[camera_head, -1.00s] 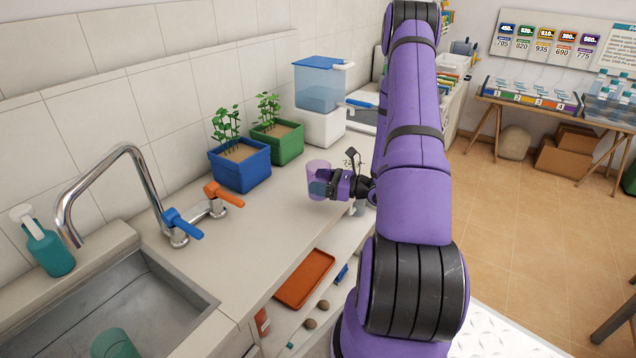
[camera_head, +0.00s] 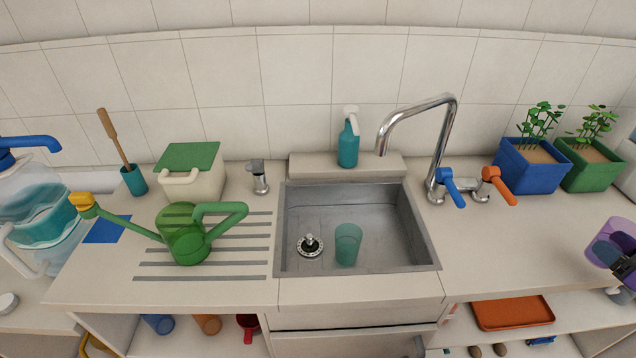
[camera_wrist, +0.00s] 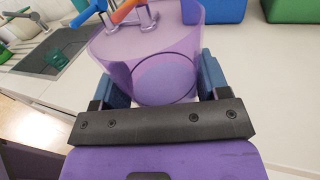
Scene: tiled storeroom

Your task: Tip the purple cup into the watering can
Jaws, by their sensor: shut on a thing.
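The purple cup (camera_head: 611,240) is translucent and shows at the right edge of the head view. My gripper (camera_head: 622,258) is shut on it, with part of the gripper cut off by the frame edge. In the wrist view the cup (camera_wrist: 150,50) sits between the two blue fingers of my gripper (camera_wrist: 160,82). I cannot tell whether it holds anything. The green watering can (camera_head: 184,243) stands on the ridged drainboard left of the sink, its spout with a yellow tip pointing left. The gripper and cup are far to its right.
The sink (camera_head: 428,250) with a teal cup (camera_head: 348,244) lies between. The tall tap (camera_head: 447,140) with blue and orange handles rises behind it. Planters (camera_head: 540,165) stand back right. A lidded box (camera_head: 190,175) and a teal water jug (camera_head: 45,215) stand left.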

